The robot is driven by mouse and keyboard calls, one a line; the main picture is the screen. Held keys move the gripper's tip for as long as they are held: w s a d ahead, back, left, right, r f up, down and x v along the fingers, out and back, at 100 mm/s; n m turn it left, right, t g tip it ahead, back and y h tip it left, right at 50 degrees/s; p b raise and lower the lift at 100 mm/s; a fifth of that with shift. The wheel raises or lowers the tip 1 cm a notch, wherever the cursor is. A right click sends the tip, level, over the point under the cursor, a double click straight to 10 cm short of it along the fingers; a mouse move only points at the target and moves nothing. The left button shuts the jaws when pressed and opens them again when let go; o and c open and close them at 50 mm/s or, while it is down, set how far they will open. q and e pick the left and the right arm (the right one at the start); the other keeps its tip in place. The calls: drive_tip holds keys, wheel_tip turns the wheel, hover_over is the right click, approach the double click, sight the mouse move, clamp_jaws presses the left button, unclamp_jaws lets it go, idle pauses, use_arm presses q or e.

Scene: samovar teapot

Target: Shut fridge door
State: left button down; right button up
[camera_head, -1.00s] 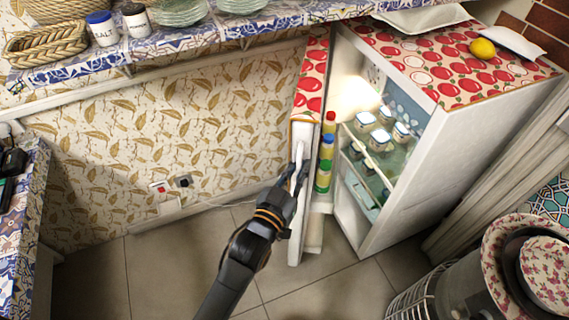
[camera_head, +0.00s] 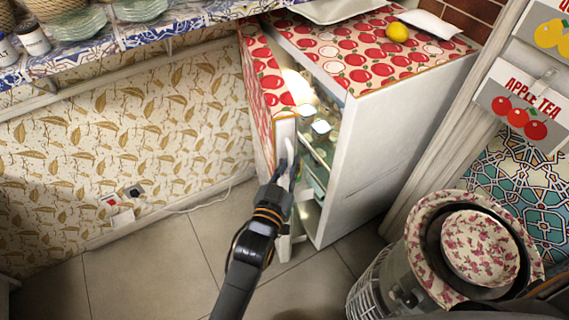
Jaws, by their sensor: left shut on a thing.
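The fridge (camera_head: 385,145) is a white cabinet with a red apple-pattern top, standing right of the middle. Its door (camera_head: 262,120) is partly open, with a gap showing lit shelves and jars (camera_head: 321,128) inside. The white door handle (camera_head: 292,170) is on the door's front edge. My left gripper (camera_head: 286,172) is at the handle and shut on it. The fingers partly hide the handle. My right gripper is not in view.
A tiled shelf (camera_head: 150,36) with dishes runs along the back wall. A floral bowl (camera_head: 480,248) stands on a bin-like stand at the lower right. The tiled floor left of the door is clear.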

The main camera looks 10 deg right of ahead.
use_arm(q)
drive_tip(key=shift+s+d+f, duration=0.15)
drive_tip(key=shift+s+f, duration=0.05)
drive_tip(key=shift+f, duration=0.25)
drive_tip(key=c, duration=1.7)
unclamp_jaws()
drive_tip(key=shift+r, duration=0.3)
drive_tip(key=v, duration=1.2)
